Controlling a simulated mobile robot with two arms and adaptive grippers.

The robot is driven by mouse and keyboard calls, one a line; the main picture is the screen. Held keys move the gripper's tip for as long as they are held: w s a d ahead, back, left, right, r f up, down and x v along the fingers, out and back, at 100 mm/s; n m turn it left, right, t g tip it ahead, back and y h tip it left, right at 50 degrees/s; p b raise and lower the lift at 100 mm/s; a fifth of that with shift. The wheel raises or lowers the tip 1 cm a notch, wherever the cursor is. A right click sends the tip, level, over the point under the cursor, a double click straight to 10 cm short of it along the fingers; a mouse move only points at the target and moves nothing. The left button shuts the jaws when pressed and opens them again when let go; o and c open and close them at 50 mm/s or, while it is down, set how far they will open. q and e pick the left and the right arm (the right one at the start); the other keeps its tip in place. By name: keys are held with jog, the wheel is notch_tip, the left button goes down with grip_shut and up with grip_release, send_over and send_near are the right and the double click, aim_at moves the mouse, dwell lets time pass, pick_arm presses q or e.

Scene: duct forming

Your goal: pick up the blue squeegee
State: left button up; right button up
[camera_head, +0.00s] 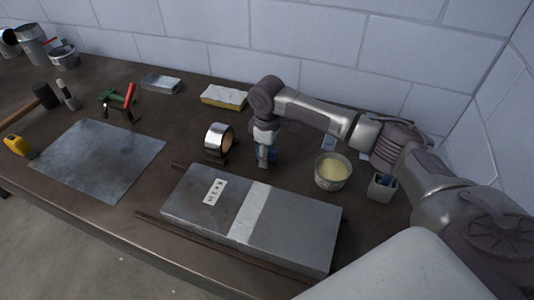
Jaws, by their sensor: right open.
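My right gripper (263,158) points down over the bench, behind the grey metal block. Its jaws are open. A small dark blue piece (273,156) shows right at its fingertips, mostly hidden by them. It looks like the blue squeegee, but its full shape and whether the fingers touch it cannot be told. My left gripper is not in view.
A tape roll (218,139) stands left of the gripper, and a tin of pale yellow paste (332,171) stands right. A long grey metal block (290,232) lies in front. A small container (381,187) holds something blue. A yellow-edged sponge (224,97) lies behind. A sheet (95,160) lies left.

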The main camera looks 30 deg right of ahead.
jog(key=c, duration=0.4)
grip_shut()
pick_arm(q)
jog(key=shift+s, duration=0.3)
pick_arm(e)
jog(key=shift+r, duration=0.1)
jog(key=shift+r, duration=0.4)
jog(key=r+b, duration=0.1)
jog(key=r, duration=0.2)
jog(key=shift+s+d+r, duration=0.1)
jog(key=shift+s+r, duration=0.1)
pick_arm(q)
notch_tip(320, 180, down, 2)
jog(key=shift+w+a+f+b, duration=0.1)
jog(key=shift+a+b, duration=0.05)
jog(key=shift+b, duration=0.4)
pick_arm(e)
jog(key=s+d+r, duration=0.2)
jog(key=s+r, duration=0.4)
jog(key=s, duration=0.5)
jog(key=shift+d+r, duration=0.3)
jog(key=shift+r, duration=0.05)
